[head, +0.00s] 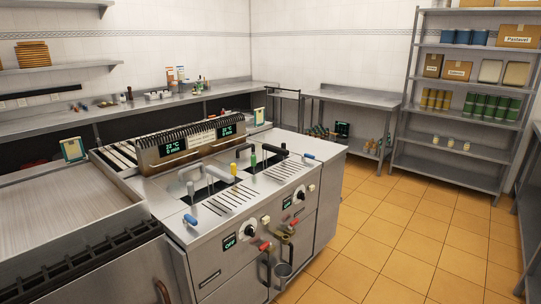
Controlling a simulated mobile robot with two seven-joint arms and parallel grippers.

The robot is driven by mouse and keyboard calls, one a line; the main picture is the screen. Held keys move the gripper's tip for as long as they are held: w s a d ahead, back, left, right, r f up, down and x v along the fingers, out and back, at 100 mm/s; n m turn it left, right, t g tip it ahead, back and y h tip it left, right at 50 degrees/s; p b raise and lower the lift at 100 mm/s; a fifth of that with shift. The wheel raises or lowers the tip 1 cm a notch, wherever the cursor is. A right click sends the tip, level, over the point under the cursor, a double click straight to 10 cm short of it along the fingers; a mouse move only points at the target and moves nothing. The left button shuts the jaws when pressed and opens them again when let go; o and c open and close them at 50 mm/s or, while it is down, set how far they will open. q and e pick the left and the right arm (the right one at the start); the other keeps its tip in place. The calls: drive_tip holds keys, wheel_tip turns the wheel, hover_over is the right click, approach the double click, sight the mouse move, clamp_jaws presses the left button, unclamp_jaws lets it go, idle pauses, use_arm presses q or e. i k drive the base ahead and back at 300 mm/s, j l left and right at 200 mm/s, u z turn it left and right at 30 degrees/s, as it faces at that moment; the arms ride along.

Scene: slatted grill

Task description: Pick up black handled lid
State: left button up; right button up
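A fryer unit (222,205) with a steel top stands in the middle of the head view. A dark, arched handle (262,148) shows at the back right of its top, and it looks like the black handle of a lid. A lighter grey arched handle (206,165) is on the left half of the same top. The lid plates under the handles are small and hard to make out. Neither of my grippers is in view.
A flat grill (50,200) is at the left. A shelf rack (447,172) stands at the right. The orange tiled floor (400,240) before it is clear.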

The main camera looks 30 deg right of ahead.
sight(241, 157)
drive_tip(key=z, duration=0.95)
drive_tip(key=i+l+u, duration=0.1)
drive_tip(key=u, duration=1.15)
drive_tip(key=l+u, duration=0.65)
drive_tip(key=l, duration=0.2)
drive_tip(key=l+u, duration=0.2)
drive_tip(key=l, duration=0.25)
drive_tip(key=l+u, duration=0.15)
drive_tip(key=l, duration=0.25)
drive_tip(key=k+l+u, duration=0.2)
drive_tip(key=l, duration=0.2)
drive_tip(key=l+u, duration=0.15)
drive_tip(key=l, duration=0.3)
drive_tip(key=k+l, duration=0.15)
drive_tip(key=l, duration=0.25)
drive_tip(key=k+l+u, duration=0.1)
drive_tip(key=l, duration=0.35)
drive_tip(key=k+l, duration=0.2)
drive_tip(key=l, duration=0.2)
drive_tip(key=k+l, duration=0.15)
drive_tip(key=l, duration=0.25)
drive_tip(key=u, duration=0.05)
